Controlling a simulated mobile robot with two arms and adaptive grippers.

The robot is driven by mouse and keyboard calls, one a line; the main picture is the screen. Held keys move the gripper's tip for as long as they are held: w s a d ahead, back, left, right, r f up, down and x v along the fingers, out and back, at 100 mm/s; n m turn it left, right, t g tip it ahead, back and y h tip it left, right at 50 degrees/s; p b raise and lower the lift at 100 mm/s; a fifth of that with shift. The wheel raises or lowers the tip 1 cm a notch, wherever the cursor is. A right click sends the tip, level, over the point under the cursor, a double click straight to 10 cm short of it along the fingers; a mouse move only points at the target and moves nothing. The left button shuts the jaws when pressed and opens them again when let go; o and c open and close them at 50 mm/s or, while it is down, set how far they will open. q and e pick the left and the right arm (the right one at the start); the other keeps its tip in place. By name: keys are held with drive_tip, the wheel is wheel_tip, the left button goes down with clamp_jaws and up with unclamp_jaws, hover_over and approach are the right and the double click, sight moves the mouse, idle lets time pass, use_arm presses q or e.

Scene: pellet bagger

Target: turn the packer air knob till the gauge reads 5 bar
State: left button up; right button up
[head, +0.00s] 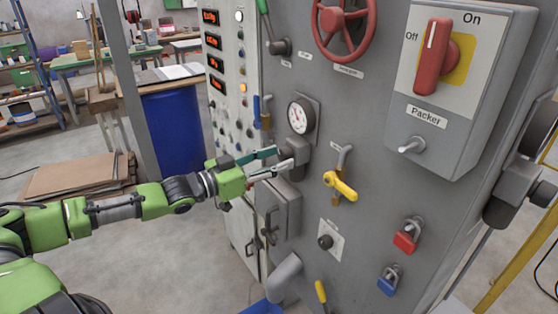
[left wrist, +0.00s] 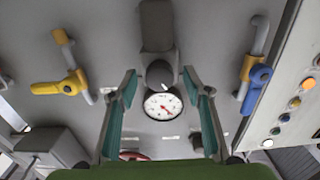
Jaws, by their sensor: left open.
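The packer air knob (head: 287,161) is a dark grey round knob on a regulator under the gauge, on the grey machine panel. In the left wrist view the knob (left wrist: 160,74) shows a light mark on its face. The round white gauge (head: 301,116) also shows in the left wrist view (left wrist: 163,106), with a red needle; its reading is too small to tell. My left gripper (head: 279,163) is open at the knob. In the left wrist view its green fingers (left wrist: 159,76) stand on either side of the knob, with gaps visible. My right gripper is not in view.
A yellow-handled valve (head: 342,186) is right of the knob, and a blue-handled valve (head: 262,112) is left of it. A grey box (head: 280,208) sticks out below. A red handwheel (head: 345,22) and the Packer switch box (head: 445,85) are above and right.

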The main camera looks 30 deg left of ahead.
use_arm(q)
drive_tip(key=shift+w+d, duration=0.25)
drive_tip(key=shift+w, duration=0.3)
drive_tip(key=shift+c, duration=0.3)
drive_tip(key=c, duration=1)
drive_tip(key=shift+c, duration=0.2)
